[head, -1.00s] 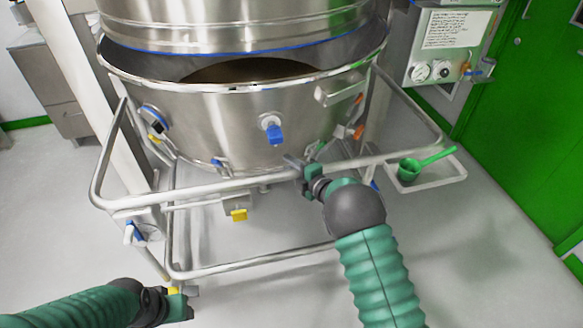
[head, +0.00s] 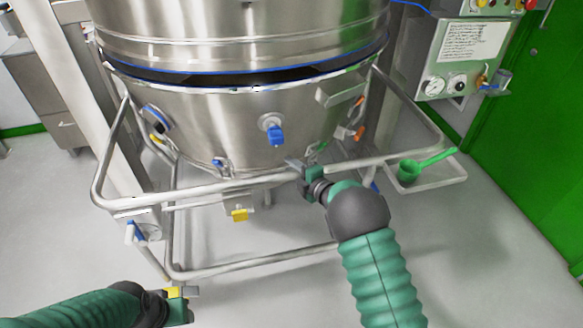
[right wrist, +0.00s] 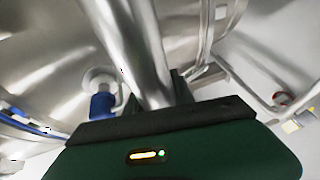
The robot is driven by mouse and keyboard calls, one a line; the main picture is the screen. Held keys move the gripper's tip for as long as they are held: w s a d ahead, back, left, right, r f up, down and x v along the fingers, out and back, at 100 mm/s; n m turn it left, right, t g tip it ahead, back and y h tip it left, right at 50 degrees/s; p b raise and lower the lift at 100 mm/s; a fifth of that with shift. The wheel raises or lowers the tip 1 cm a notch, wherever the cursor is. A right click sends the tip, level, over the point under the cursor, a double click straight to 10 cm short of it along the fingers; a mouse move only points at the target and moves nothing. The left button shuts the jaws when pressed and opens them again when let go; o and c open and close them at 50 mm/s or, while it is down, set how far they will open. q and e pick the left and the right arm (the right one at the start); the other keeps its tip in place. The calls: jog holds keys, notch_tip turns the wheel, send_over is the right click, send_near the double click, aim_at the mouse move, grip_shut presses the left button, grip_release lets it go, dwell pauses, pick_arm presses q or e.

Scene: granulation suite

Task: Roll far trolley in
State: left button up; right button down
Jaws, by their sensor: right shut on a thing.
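The trolley carries a steel bowl (head: 225,130) in a tubular steel frame (head: 250,267). The bowl's rim sits under a large steel vessel (head: 240,35) with a blue-edged lower rim; only a narrow dark gap shows between them. My right gripper (head: 303,170) is shut on the front push rail (head: 230,184) of the trolley, right of its middle. In the right wrist view the steel rail (right wrist: 148,55) runs into the jaws. My left gripper (head: 187,292) is low at the left, near the frame's lower corner; its jaw opening cannot be made out.
A control box (head: 455,60) with gauges is on the right, beside a green door (head: 530,140). A steel column (head: 75,120) stands at the left. Open floor (head: 270,300) lies in front.

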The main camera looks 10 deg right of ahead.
jog(key=c, duration=1.4)
grip_release()
jog(key=shift+r, duration=0.1)
jog(key=shift+c, duration=0.2)
jog(key=o, duration=0.3)
jog(key=shift+s+r, duration=0.1)
jog(key=shift+o, duration=0.2)
jog(key=p+v, duration=0.3)
jog(key=v, duration=1.3)
jog(key=shift+s+d+p, duration=0.2)
jog(key=shift+s+p, duration=0.1)
